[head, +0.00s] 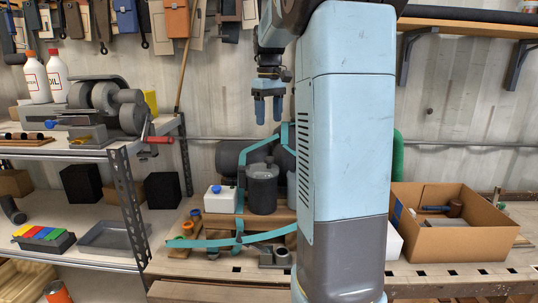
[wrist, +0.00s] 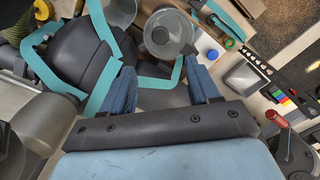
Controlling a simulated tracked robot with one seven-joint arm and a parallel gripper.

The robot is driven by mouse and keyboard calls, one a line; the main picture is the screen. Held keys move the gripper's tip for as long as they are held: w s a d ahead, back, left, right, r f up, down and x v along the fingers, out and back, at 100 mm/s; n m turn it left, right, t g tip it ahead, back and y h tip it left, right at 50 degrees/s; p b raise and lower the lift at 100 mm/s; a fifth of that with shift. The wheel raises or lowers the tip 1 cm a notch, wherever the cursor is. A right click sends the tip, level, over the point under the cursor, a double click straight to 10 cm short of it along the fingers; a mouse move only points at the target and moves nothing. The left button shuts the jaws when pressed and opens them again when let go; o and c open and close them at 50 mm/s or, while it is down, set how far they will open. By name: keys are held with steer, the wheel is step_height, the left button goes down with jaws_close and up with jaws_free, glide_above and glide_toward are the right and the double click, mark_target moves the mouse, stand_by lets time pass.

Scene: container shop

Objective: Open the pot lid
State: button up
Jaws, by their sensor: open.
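A dark grey cylindrical pot (head: 262,194) stands on the workbench in the middle of the head view. Its grey lid (head: 262,169) sits on top, with a small knob. The round lid also shows from above in the wrist view (wrist: 168,35), at the top centre. My gripper (head: 268,110) points down, well above the pot and slightly right of its centre in the head view. It is open and empty. In the wrist view its two blue fingers (wrist: 163,72) are spread apart, with the lid beyond their tips.
A teal frame (head: 240,190) stands around the pot area. A white container with a blue cap (head: 219,200) is left of the pot. A cardboard box (head: 462,240) is at right; metal shelves (head: 130,200) are at left. Tools hang on the wall above.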

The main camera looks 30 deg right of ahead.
mark_target(270, 157)
step_height(270, 157, down, 13)
steer(key=shift+s+r, duration=0.1)
stand_by(0.4)
steer(key=shift+c, duration=0.4)
jaws_close()
steer(key=shift+d, duration=0.1)
steer(key=shift+s, duration=0.1)
